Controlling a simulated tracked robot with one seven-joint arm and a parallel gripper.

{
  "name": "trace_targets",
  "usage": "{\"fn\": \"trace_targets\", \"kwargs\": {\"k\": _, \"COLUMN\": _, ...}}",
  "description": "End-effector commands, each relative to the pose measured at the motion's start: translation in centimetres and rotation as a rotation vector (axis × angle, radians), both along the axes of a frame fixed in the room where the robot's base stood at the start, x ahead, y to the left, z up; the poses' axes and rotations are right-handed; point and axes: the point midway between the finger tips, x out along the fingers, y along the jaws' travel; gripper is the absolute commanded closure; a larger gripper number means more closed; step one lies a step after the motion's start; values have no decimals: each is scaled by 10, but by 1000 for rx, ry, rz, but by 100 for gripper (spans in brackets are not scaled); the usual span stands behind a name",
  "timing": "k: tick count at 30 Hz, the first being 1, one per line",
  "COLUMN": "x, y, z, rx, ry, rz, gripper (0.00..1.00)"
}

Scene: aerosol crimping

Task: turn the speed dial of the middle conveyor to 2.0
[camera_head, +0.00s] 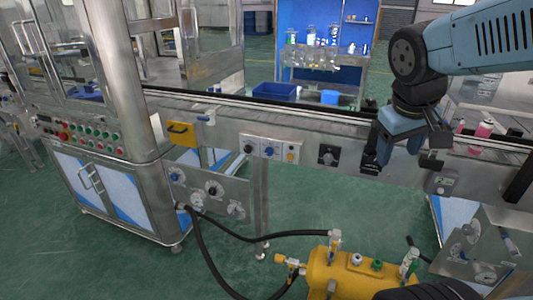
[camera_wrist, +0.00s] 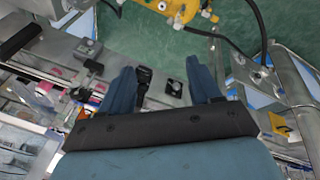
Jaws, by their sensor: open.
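My gripper (camera_head: 400,162) is open and empty, in front of the rail and to the right of the dial in the head view. In the wrist view the dial (camera_wrist: 174,88) shows between the two blue fingers of my gripper (camera_wrist: 165,78). No contact shows, and the depth gap is hard to judge.
Small control plates (camera_head: 270,150) and a yellow handle plate (camera_head: 182,133) sit left of the dial. A grey box (camera_head: 441,184) is on the rail to the right. A yellow tank (camera_head: 350,272) with black hoses stands below. Pink cans (camera_head: 484,130) are on the belt.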

Motion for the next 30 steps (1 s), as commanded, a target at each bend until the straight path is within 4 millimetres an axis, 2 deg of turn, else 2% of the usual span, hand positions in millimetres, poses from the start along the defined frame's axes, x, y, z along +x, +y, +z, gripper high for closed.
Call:
{"fn": "trace_targets", "kwargs": {"k": 9, "x": 58, "y": -7, "z": -32, "rx": -342, "ry": 227, "rz": 224, "gripper": 37}}
{"fn": "trace_targets", "kwargs": {"k": 16, "x": 106, "y": 1, "z": -53, "rx": -603, "ry": 345, "rz": 398, "gripper": 37}}
{"fn": "trace_targets", "kwargs": {"k": 23, "x": 158, "y": 25, "z": -77, "rx": -876, "ry": 427, "rz": 585, "gripper": 37}}
{"fn": "trace_targets", "kwargs": {"k": 30, "x": 211, "y": 71, "z": -109, "rx": -1169, "ry": 465, "rz": 792, "gripper": 37}}
